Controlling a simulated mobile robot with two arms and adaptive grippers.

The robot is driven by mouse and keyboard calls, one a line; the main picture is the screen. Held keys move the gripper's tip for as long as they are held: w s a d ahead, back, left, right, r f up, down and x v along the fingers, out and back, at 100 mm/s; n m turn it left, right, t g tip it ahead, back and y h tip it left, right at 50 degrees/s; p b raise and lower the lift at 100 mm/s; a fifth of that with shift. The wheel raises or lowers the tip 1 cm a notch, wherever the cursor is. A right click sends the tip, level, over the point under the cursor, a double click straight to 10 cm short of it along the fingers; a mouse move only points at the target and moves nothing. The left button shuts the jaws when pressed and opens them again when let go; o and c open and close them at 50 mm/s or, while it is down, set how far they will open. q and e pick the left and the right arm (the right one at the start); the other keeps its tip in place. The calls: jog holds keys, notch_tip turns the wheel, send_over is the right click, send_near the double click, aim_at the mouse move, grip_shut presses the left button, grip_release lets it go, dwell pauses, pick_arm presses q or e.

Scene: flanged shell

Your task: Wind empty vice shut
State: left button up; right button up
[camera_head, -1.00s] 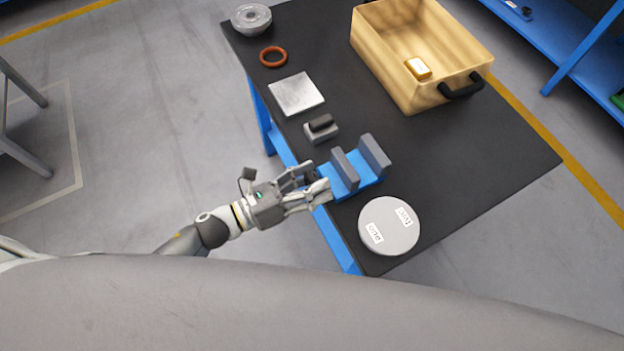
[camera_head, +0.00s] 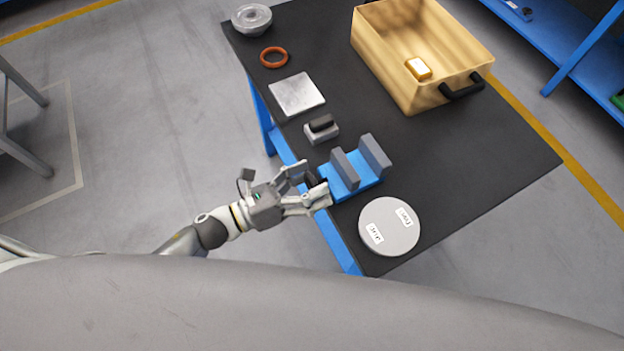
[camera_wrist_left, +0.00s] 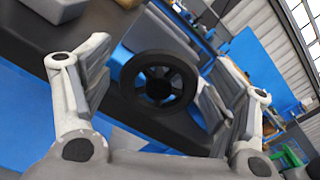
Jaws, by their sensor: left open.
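The blue vice (camera_head: 352,182) with two grey upright jaws stands at the near left edge of the black table. Its jaws are apart with nothing between them. Its black handwheel (camera_head: 313,182) is at the vice's left end, partly hidden by my fingers. In the left wrist view the spoked handwheel (camera_wrist_left: 158,84) faces the camera between the fingers. My left gripper (camera_head: 317,182) is open, with its fingers on either side of the handwheel. In the wrist view the right finger looks near the rim, but contact is unclear. My right gripper is not in view.
A round grey labelled disc (camera_head: 389,226) lies close beside the vice. A small grey block with a black top (camera_head: 321,130), a metal plate (camera_head: 297,94), an orange ring (camera_head: 273,58) and a flanged part (camera_head: 251,18) line the left edge. A tan bin (camera_head: 395,75) holds a gold block.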

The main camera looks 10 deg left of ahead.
pick_arm(q)
jog(key=v, duration=1.1)
jog(key=shift+s+a, duration=0.15)
jog(key=shift+a, duration=0.15)
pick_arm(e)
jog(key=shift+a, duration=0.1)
